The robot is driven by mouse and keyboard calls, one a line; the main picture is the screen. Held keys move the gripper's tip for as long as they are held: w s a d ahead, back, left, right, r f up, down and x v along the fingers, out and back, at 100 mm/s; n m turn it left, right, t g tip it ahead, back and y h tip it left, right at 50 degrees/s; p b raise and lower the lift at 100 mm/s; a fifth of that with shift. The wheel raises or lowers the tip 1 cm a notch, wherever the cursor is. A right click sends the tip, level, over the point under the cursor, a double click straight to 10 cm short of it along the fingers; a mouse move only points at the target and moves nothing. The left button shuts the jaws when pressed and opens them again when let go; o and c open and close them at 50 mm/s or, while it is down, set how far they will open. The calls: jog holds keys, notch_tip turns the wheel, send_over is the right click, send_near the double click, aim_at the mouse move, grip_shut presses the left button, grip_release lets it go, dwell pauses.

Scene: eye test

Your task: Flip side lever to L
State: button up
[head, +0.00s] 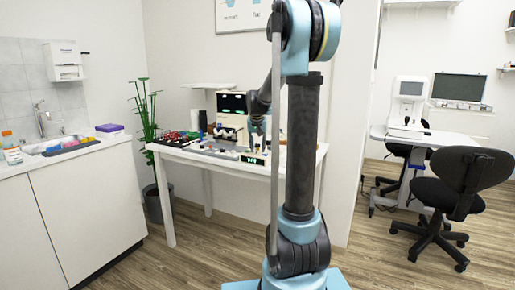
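The side lever and any L mark are too small to make out in the head view. A white table (172,151) carries eye-test gear, including a small device with a green lit display (252,160). My gripper (257,132) is small and far off, over the right part of the table near these devices. Its fingers are too small to tell open from shut, and I cannot tell whether it touches anything. My own arm hides part of the table's right side.
A counter with a sink (72,142) stands at the left. A potted plant (150,140) is beside the table's left end. At the right are a black office chair (452,190) and a white machine (409,103) on a desk. The wooden floor (190,262) in front is clear.

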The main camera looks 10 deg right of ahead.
aim_at(250, 153)
grip_shut()
jog(key=shift+a, duration=0.1)
dwell(0.3)
jog(key=a+g+h, duration=0.1)
jog(key=h, duration=0.1)
jog(key=w+a+n+g+h, duration=0.1)
jog(key=h, duration=0.1)
jog(key=shift+w+g, duration=0.3)
jog(key=shift+w+a+f+n+g+h, duration=0.15)
jog(key=shift+w+a+n+g+h, duration=0.15)
jog(key=shift+g+h, duration=0.45)
jog(key=shift+w+a+f+n+g+h, duration=0.2)
jog(key=shift+a+g+h, duration=0.2)
jog(key=shift+h, duration=0.65)
